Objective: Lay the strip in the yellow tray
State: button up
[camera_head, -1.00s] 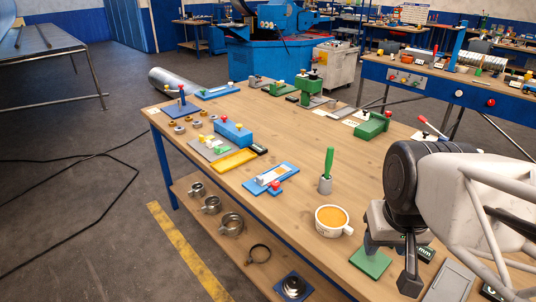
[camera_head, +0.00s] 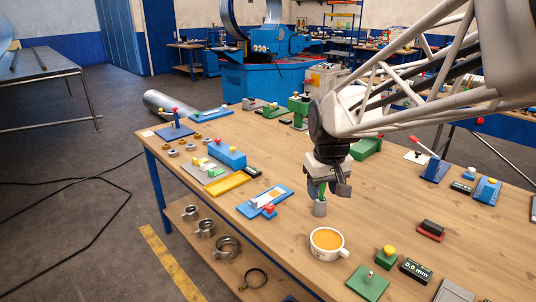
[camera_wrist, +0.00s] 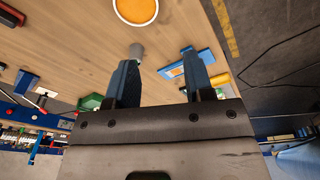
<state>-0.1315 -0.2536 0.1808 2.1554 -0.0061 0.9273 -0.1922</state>
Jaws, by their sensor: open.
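The yellow tray (camera_head: 228,183) lies on the wooden table, left of my gripper. A blue fixture (camera_head: 250,209) with a red knob sits nearer, between tray and gripper. It carries a pale, flat piece with an orange patch (camera_head: 267,198), which may be the strip; I cannot tell for sure. The fixture also shows in the wrist view (camera_wrist: 204,54), beyond the right finger, with an orange patch (camera_wrist: 175,70). My gripper (camera_head: 326,191) is open, pointing down by a green-handled tool in a grey holder. In the wrist view, nothing shows held between the fingers (camera_wrist: 160,57).
The grey holder (camera_head: 320,208) and a white cup with orange contents (camera_head: 327,243) stand close to my gripper. A blue block (camera_head: 227,153) stands behind the tray. Green, red and black items lie at the right. Bare table lies in front of the fixture.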

jog(key=w+a+f+n, duration=0.1)
jog(key=w+a+f, duration=0.15)
jog(key=w, duration=0.25)
jog(key=w+a+f+n+g, duration=0.1)
jog(key=w+a+f, duration=0.15)
jog(key=w, duration=0.25)
jog(key=w+a+f+n, duration=0.1)
jog(key=w+a, duration=0.3)
jog(key=w, duration=0.1)
jog(key=n, duration=0.2)
send_over(255, 201)
jog(key=shift+g, duration=0.3)
jog(key=f, duration=1)
jog(key=shift+s+d, duration=0.15)
jog(key=shift+d, duration=0.1)
jog(key=shift+w+a+f, duration=0.3)
jog(key=shift+f, duration=0.1)
jog(key=shift+f, duration=3.9)
grip_shut()
